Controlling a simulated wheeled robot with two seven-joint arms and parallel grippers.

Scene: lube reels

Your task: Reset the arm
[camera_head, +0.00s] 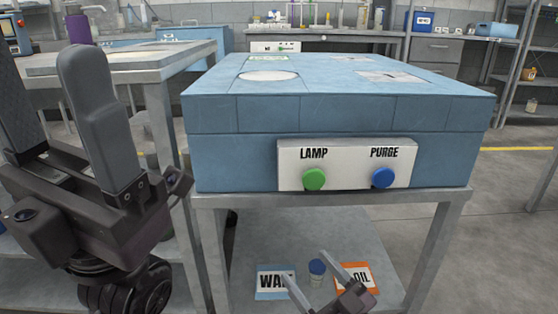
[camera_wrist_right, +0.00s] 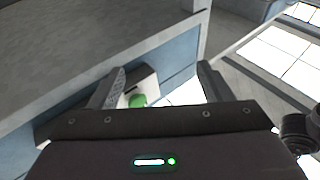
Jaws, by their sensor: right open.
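My right gripper (camera_head: 304,267) is open and empty at the bottom of the head view, below and in front of the button panel. In the right wrist view (camera_wrist_right: 158,84) its fingers stand wide apart. The green LAMP button (camera_head: 314,179) shows between them there (camera_wrist_right: 138,100), with nothing gripped. My left gripper (camera_head: 52,90) stands large and close at the left of the head view, fingers up and apart, with nothing seen between them. Part of it is cut off by the frame edge.
A blue box (camera_head: 345,112) on a grey metal table (camera_head: 212,205) carries a white panel (camera_head: 345,165) with a blue PURGE button (camera_head: 383,178). WAX (camera_head: 270,282) and OIL (camera_head: 366,276) labels and a blue-capped bottle (camera_head: 317,268) are on the lower shelf. Floor is clear at right.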

